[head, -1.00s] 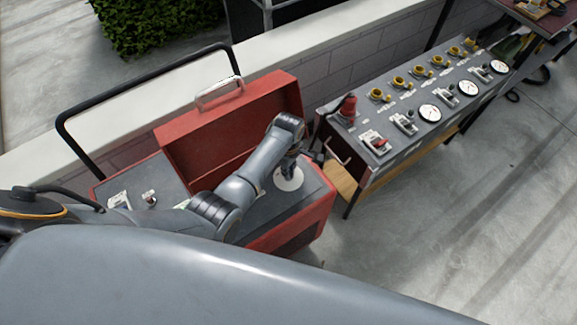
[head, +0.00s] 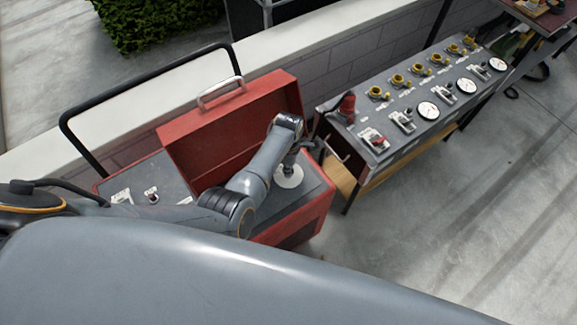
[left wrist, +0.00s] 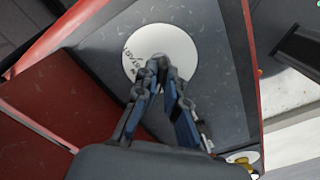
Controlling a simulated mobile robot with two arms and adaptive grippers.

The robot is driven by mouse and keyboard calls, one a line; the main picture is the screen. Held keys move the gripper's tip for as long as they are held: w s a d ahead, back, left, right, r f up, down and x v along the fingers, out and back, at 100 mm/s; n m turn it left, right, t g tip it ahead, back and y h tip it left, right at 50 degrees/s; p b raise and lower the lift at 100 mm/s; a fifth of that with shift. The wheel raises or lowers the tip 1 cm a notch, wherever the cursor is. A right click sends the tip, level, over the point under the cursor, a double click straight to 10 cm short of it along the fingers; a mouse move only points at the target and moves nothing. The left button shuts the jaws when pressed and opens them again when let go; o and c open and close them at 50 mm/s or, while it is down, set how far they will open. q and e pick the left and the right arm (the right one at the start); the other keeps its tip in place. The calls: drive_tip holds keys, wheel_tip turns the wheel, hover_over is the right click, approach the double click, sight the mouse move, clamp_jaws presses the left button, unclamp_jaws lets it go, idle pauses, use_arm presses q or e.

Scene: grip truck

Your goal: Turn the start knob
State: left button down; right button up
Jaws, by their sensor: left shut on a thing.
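The start knob (left wrist: 159,62) is small and grey, at the middle of a round white plate with lettering (left wrist: 185,45) on the red machine's dark panel. In the head view the white plate (head: 291,180) is at the right end of that panel. My left gripper (left wrist: 160,70) reaches down over the plate, its fingertips drawn together on the knob, shut on it. The fingers hide much of the knob and part of the lettering. In the head view the left gripper (head: 289,163) is small, below my wrist. My right gripper is out of view.
The machine's open red lid (head: 225,130) stands upright behind the panel. A lever and switch (head: 150,195) are at the panel's left. Pavement at the lower right is clear.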

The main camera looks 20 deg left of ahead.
use_arm(q)
drive_tip(key=c, duration=1.4)
unclamp_jaws()
